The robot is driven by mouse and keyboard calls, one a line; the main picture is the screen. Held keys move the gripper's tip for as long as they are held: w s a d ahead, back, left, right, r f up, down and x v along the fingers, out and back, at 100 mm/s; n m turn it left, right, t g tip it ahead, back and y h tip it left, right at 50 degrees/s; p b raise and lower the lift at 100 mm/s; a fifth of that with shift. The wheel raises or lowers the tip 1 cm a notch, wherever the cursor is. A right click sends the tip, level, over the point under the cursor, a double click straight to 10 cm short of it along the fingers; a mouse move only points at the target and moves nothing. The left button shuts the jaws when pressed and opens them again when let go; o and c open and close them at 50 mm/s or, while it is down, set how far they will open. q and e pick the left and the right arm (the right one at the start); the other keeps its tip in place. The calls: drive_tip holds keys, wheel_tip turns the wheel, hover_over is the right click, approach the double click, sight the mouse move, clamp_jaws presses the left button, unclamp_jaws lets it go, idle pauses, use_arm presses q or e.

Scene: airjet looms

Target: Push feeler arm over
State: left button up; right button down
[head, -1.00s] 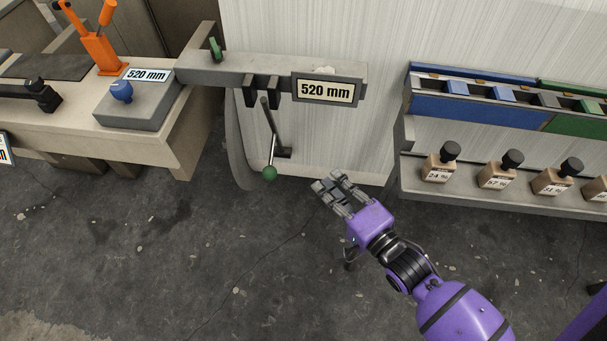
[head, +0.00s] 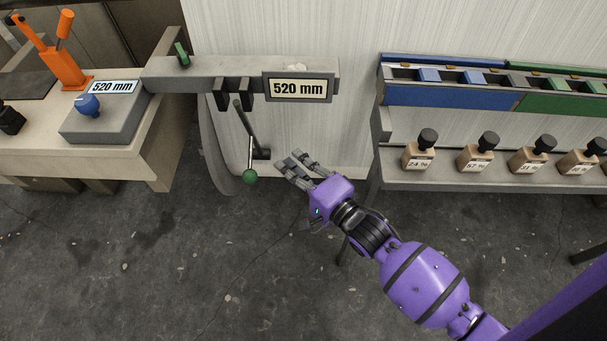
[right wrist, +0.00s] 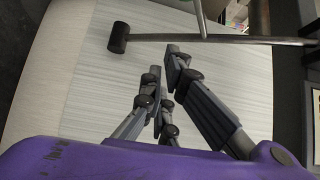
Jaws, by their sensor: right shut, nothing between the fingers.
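The feeler arm (head: 247,130) is a thin dark and silver rod below the grey beam, with a green ball (head: 250,177) at its lower end. My right gripper (head: 294,162) is to the right of the rod and ball, with a visible gap in the head view. Its fingers are shut and empty, pointing up and left. In the right wrist view, the fingers (right wrist: 165,65) point toward a rod (right wrist: 240,40) with a black cylindrical end (right wrist: 119,38); contact cannot be judged there. My left gripper is not in view.
The beam carries a 520 mm sign (head: 298,87) and two black blocks (head: 234,93). A shelf (head: 480,182) with several small bottles stands at right. A bench (head: 150,150) with a blue knob (head: 87,104) is at left. Grey floor below is open.

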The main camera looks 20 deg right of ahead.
sight(251, 148)
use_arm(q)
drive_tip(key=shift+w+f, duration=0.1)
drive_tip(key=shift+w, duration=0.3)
use_arm(e)
drive_tip(key=shift+w+a, duration=0.1)
drive_tip(key=shift+a, duration=2.05)
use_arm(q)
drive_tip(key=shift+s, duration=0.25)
